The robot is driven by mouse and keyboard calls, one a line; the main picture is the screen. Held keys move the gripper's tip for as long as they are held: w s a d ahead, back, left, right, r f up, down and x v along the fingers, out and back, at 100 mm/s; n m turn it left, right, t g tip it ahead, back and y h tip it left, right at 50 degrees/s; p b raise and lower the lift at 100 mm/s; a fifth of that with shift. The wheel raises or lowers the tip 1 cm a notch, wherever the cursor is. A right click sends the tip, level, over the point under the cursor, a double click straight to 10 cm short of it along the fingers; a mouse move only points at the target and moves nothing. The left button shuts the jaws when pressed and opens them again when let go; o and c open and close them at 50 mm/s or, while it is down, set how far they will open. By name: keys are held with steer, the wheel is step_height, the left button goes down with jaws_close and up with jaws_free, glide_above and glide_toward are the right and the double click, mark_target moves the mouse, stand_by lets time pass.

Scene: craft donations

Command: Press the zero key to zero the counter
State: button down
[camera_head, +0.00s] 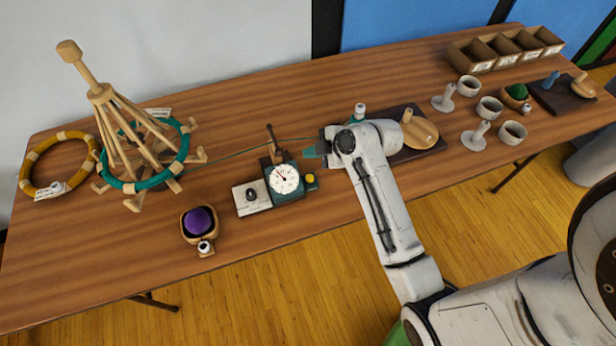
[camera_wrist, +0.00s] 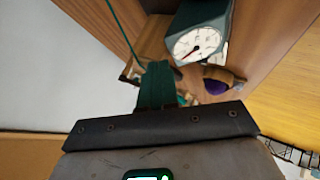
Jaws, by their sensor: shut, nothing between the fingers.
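The counter (camera_head: 285,180) is a dark green box with a white round dial, standing near the table's middle. A round yellow key (camera_head: 310,180) sits on its right side. My gripper (camera_head: 311,151) has green fingers and is shut and empty. It is above and to the right of the counter, apart from the yellow key. The counter's dial also shows in the wrist view (camera_wrist: 200,42), beyond my shut fingers (camera_wrist: 160,85). I cannot make out the yellow key in the wrist view.
A green yarn strand (camera_head: 236,154) runs from the wooden swift (camera_head: 118,125) past the counter toward my gripper. A grey-white block (camera_head: 252,198) with a dark knob adjoins the counter. A bowl of purple yarn (camera_head: 199,222) stands front left. Cups (camera_head: 489,107) and a divided box (camera_head: 503,49) stand right.

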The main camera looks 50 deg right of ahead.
mark_target(312, 180)
steer(key=shift+f, duration=0.1)
step_height(312, 180, down, 9)
steer(key=b, duration=0.7)
steer(key=shift+r, duration=0.2)
steer(key=shift+f, duration=0.1)
stand_by(1.5)
steer(key=shift+f+b, duration=0.3)
steer(key=shift+b, duration=0.05)
steer(key=shift+f+b, duration=0.3)
steer(key=shift+f, duration=0.15)
stand_by(0.6)
steer(key=shift+r, duration=0.15)
steer(key=shift+r+p, duration=0.75)
